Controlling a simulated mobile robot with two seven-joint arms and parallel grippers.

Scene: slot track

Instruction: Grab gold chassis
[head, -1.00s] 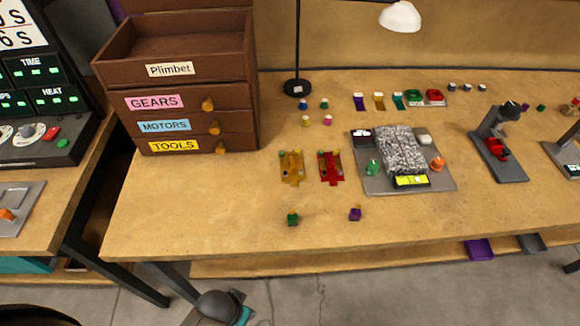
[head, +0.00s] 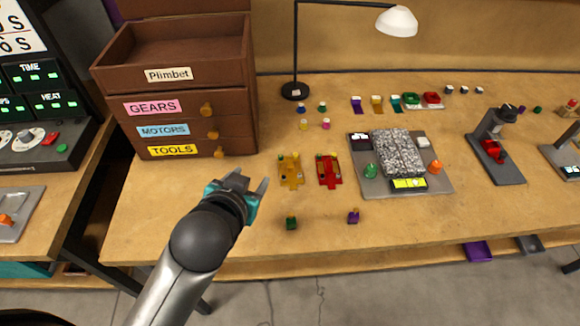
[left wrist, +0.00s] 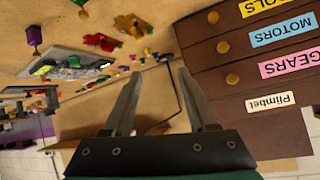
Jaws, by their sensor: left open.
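The gold chassis (head: 291,171) lies flat on the workbench, just left of a red chassis (head: 329,170). In the left wrist view the gold chassis (left wrist: 128,26) shows near the top, beyond my fingers, with the red chassis (left wrist: 107,46) beside it. My left gripper (head: 250,184) is open and empty above the bench, to the left of and apart from the gold chassis. Its two spread fingers also show in the left wrist view (left wrist: 158,82). My right gripper is in neither view.
A brown drawer cabinet (head: 180,109) stands behind and left of the gripper. Small green (head: 291,223) and purple (head: 353,216) pieces lie near the front edge. A grey tray (head: 378,187) with a track is right of the chassis. A lamp (head: 399,21) stands behind.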

